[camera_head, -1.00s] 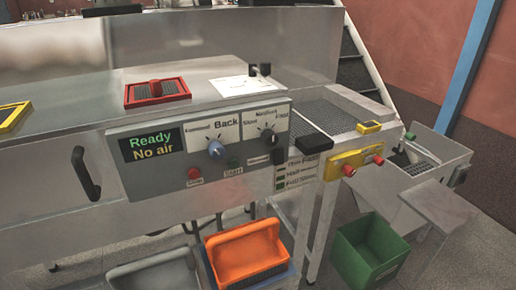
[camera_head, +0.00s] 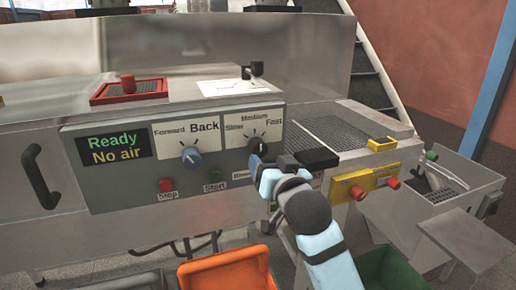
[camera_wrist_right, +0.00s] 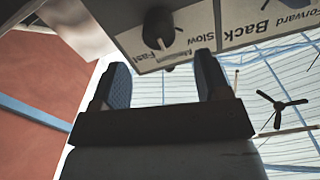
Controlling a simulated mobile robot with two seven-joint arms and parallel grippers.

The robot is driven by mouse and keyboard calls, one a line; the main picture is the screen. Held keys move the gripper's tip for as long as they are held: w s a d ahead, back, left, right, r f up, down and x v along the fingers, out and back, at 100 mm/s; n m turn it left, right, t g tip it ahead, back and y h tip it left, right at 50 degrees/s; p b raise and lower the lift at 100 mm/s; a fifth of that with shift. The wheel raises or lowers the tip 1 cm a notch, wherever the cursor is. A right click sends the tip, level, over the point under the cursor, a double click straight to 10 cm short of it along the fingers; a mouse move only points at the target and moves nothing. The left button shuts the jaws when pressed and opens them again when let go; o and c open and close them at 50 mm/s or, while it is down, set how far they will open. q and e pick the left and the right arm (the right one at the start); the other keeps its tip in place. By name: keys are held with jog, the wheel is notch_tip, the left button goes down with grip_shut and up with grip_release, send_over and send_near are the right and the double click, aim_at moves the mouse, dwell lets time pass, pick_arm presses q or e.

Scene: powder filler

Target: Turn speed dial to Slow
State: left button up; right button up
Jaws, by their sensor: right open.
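The speed dial (camera_head: 257,146) is a dark knob on the right of the grey control panel, with Slow, Medium and Fast printed around it. It also shows at the top of the right wrist view (camera_wrist_right: 158,27), where its pale pointer mark faces roughly towards the Medium side. My right gripper (camera_head: 261,168) is just below and in front of the dial in the head view. In the right wrist view, the fingers (camera_wrist_right: 163,76) are spread apart with nothing between them, and the dial is beyond their tips. My left gripper is not in view.
A Forward/Back dial (camera_head: 190,158) is left of the speed dial. A display (camera_head: 111,148) reads "Ready, No air". A black block (camera_head: 317,158) juts out at right. An orange bin (camera_head: 225,272) is below.

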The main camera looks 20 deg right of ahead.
aim_at(261, 151)
jog(key=w, duration=0.8)
jog(key=shift+w+a+p, duration=0.1)
jog(key=shift+w+p, duration=0.2)
jog(key=shift+w, duration=0.05)
jog(key=c, duration=0.9)
